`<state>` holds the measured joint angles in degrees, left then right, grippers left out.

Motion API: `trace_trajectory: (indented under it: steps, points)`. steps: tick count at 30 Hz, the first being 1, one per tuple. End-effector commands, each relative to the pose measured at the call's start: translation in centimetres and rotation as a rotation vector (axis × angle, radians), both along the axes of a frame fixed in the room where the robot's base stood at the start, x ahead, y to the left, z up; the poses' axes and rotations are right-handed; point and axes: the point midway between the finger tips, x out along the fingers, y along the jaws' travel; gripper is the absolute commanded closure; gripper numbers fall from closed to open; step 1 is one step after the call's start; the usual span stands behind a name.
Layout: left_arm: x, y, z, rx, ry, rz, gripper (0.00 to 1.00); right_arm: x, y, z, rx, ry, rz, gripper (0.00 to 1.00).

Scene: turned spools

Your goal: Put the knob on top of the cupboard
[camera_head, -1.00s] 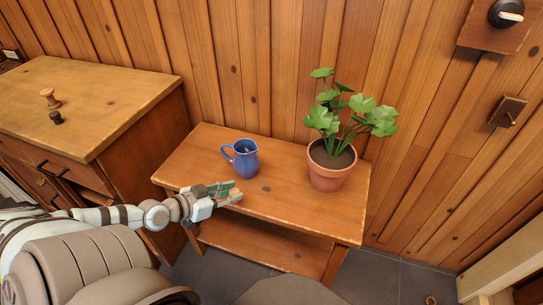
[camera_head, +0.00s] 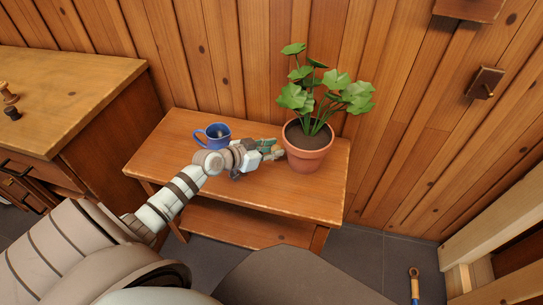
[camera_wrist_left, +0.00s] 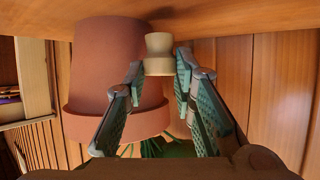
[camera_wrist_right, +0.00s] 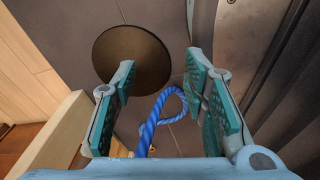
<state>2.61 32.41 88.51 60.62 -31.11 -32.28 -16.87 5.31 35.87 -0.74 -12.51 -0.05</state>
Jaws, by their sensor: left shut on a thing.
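A pale, waisted turned wooden knob (camera_wrist_left: 158,53) is between the fingertips of my left gripper (camera_wrist_left: 158,68) in the left wrist view. The gripper is shut on it. In the head view my left gripper (camera_head: 268,149) is over the low table, between the blue jug and the plant pot. The cupboard (camera_head: 85,85) with a worn wooden top stands at the left. A light turned piece (camera_head: 8,93) and a dark one (camera_head: 12,113) stand on its top near the left picture edge. My right gripper (camera_wrist_right: 160,68) is open and empty in the right wrist view.
The low table (camera_head: 225,190) carries a blue jug (camera_head: 212,137) and a potted plant (camera_head: 308,155) close to my left gripper. The cupboard top's right part is bare. Blue rope (camera_wrist_right: 160,115) shows between my right fingers.

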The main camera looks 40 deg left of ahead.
Motion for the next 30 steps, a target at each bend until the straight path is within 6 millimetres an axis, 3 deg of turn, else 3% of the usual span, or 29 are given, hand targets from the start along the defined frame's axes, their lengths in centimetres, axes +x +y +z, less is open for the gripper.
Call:
trace_trajectory:
  steps: [1,3,13,14,17,28,30]
  points:
    - [0.0,0.0,-1.6,-0.001,0.002,0.001,0.89,0.0,-0.3,-1.1,-0.004,0.000,0.004,0.60]
    - [0.0,0.0,-2.7,-0.003,0.002,0.000,0.89,0.1,-0.7,-1.7,-0.011,-0.001,0.008,0.60]
    - [0.0,0.0,-2.8,0.000,0.000,0.000,0.89,0.3,-1.0,-1.7,-0.016,-0.004,0.013,0.60]
    - [0.0,0.0,-2.8,0.000,0.000,0.000,0.73,0.4,-1.0,-1.6,-0.016,-0.004,0.013,0.60]
    - [0.0,0.0,-2.7,0.000,0.001,0.000,0.57,0.4,-1.0,-1.5,-0.016,-0.005,0.013,0.60]
    - [0.0,0.0,-2.3,0.000,0.000,0.000,0.56,0.4,-1.0,-1.1,-0.015,-0.006,0.012,0.60]
    - [-0.8,0.2,-2.0,0.003,0.002,0.000,0.56,0.4,-0.9,-0.8,-0.015,-0.006,0.010,0.60]
